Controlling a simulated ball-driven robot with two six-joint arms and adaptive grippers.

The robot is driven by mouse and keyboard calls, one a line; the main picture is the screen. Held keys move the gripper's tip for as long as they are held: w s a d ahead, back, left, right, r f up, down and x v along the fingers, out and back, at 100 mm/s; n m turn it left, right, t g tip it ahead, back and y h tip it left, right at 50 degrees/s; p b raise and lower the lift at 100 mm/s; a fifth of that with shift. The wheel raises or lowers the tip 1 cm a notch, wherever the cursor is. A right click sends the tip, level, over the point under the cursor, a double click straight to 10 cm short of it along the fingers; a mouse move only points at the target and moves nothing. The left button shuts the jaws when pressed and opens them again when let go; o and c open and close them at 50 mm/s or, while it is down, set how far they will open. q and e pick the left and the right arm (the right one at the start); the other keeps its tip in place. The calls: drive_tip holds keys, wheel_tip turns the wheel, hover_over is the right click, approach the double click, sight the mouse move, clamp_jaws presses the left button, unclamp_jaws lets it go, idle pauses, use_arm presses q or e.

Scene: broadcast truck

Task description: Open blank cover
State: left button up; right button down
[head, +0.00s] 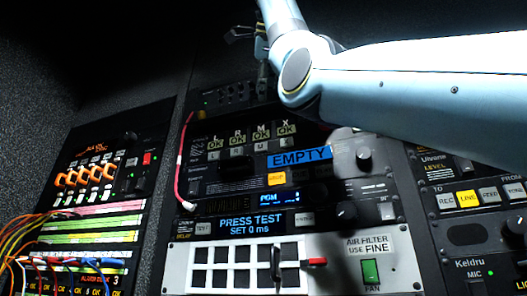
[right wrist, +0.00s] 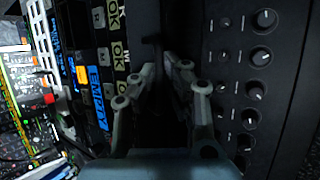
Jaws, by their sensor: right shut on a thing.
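The blank cover appears to be the plain dark panel (right wrist: 183,25) between the row of OK labels and the knob panel in the right wrist view. My right gripper (right wrist: 167,67) is at this panel, with its fingertips around a small dark part that is hard to make out. In the head view the right gripper (head: 262,80) is a dark shape at the upper part of the middle rack, in front of the knob panel. The cover's edges and any gap behind it are lost in shadow. My left gripper is not clearly seen.
A knob panel (right wrist: 262,55) lies beside the gripper. An OK-label panel (head: 245,140) and EMPTY strip (head: 299,157) sit below it in the head view. A red cable (head: 181,165) hangs at the rack's left. Patch cables (head: 30,240) crowd the lower left.

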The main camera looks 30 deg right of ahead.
drive_tip(key=shift+d+r+g+y, duration=0.1)
drive_tip(key=shift+r+g+y, duration=0.2)
drive_tip(key=shift+y, duration=0.1)
idle(0.3)
drive_tip(key=c, duration=1.7)
unclamp_jaws()
drive_tip(key=v, duration=1.1)
drive_tip(key=shift+s+a+r, duration=0.2)
drive_tip(key=shift+s+a, duration=0.05)
drive_tip(key=shift+s, duration=0.05)
drive_tip(key=shift+s, duration=0.15)
